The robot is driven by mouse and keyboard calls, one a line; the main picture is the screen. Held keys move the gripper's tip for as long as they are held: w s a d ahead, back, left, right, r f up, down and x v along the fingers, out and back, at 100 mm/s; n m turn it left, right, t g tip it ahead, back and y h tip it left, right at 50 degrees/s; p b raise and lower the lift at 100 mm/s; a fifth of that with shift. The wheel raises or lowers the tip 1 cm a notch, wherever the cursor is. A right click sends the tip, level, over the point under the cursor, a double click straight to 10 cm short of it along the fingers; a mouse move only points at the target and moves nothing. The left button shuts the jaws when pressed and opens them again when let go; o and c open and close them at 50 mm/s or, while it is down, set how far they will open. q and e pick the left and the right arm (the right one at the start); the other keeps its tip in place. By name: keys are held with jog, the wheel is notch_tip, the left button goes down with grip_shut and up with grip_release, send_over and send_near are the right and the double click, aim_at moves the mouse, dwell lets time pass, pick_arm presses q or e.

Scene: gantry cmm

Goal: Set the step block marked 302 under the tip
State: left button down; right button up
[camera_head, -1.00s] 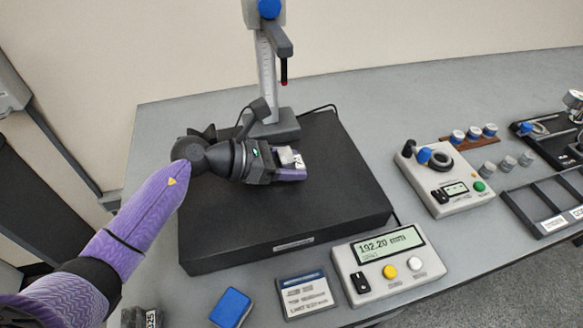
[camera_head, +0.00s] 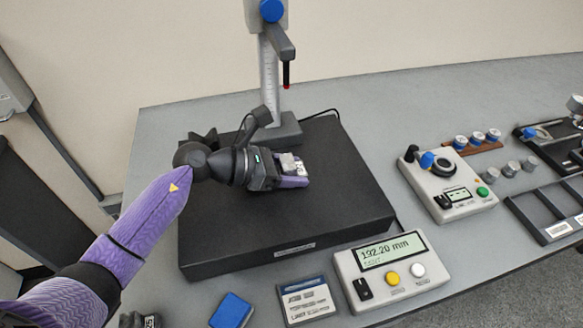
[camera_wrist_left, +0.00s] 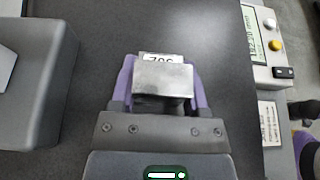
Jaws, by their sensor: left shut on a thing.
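My left gripper (camera_head: 294,172) is shut on a small silver step block (camera_head: 287,162), low over the black plate. In the left wrist view the block (camera_wrist_left: 163,80) sits between the purple fingers, with a white label only partly showing and hard to read. I cannot tell whether the block touches the plate. The red tip (camera_head: 286,86) hangs from the arm of the height gauge (camera_head: 269,75), behind and well above the block.
The black plate (camera_head: 330,220) has free room around the gripper. The gauge's grey foot (camera_head: 285,130) stands behind it. In front are a readout (camera_head: 378,272) showing 192.20 mm, a card (camera_head: 305,301) and a blue pad (camera_head: 231,310). A control box (camera_head: 447,190) is at right.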

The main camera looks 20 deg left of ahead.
pick_arm(q)
jog(key=shift+f, duration=0.1)
grip_release()
jog(key=shift+s+a, duration=0.1)
jog(key=shift+a, duration=0.15)
jog(key=p+v, duration=0.1)
jog(key=v, duration=0.7)
jog(key=shift+s+a+r, duration=0.15)
jog(key=shift+a+r, duration=0.05)
jog(key=shift+r, duration=0.05)
jog(key=shift+s+a+r, duration=0.15)
jog(key=shift+s+a, duration=0.05)
jog(key=shift+a, duration=0.15)
